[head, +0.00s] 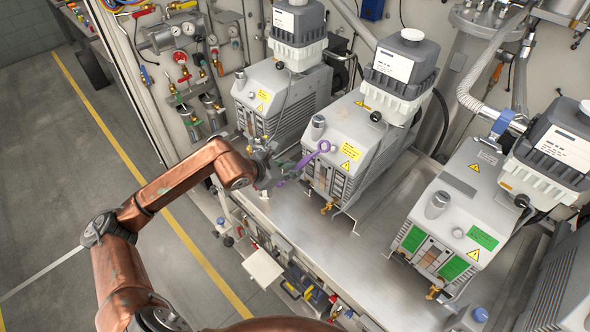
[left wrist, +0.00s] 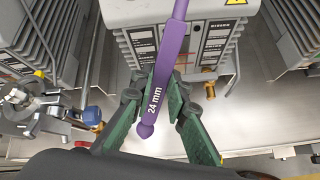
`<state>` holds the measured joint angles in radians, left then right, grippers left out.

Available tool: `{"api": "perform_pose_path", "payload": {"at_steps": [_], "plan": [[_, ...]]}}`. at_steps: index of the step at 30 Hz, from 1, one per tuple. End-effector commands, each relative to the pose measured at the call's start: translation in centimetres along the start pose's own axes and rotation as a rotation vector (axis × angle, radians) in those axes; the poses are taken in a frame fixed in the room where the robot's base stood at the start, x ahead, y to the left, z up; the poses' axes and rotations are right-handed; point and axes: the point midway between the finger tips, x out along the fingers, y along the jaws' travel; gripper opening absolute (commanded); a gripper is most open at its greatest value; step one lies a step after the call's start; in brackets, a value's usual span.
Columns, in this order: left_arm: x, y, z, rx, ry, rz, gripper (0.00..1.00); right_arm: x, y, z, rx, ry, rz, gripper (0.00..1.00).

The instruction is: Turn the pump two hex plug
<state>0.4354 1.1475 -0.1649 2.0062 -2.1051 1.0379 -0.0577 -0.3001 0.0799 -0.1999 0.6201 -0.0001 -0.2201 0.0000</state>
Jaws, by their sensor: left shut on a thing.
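My left gripper (head: 272,177) is shut on a purple wrench (head: 304,162) in front of the middle pump (head: 352,133). In the left wrist view, the wrench (left wrist: 170,58) is marked "24 mm" and sits between the green finger pads (left wrist: 166,95). Its far end runs out of the top of that view. In the head view its ring end lies near a grey cylindrical plug (head: 318,127) on the pump's front top. The ring looks apart from the plug, just below it in the picture; the depth between them is unclear. My right gripper is not in view.
Similar pumps stand to the left (head: 283,92) and right (head: 452,223) on the metal bench (head: 290,222). A brass tap (head: 326,208) sticks out below the middle pump's front. Valves and gauges hang on the wall panel at the back left. Open floor lies left.

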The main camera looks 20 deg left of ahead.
Motion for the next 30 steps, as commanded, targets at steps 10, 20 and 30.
{"api": "perform_pose_path", "payload": {"at_steps": [10, 20, 30], "plan": [[-0.2, 0.0, 0.1, 0.000, -0.001, 0.000, 0.00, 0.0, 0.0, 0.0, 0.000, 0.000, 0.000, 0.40], [-1.9, 0.0, 0.1, 0.002, 0.000, 0.000, 0.00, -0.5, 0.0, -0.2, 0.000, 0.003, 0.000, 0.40], [-3.2, 0.0, 0.0, 0.001, -0.001, 0.000, 0.00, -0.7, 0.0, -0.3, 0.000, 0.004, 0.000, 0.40]]}}
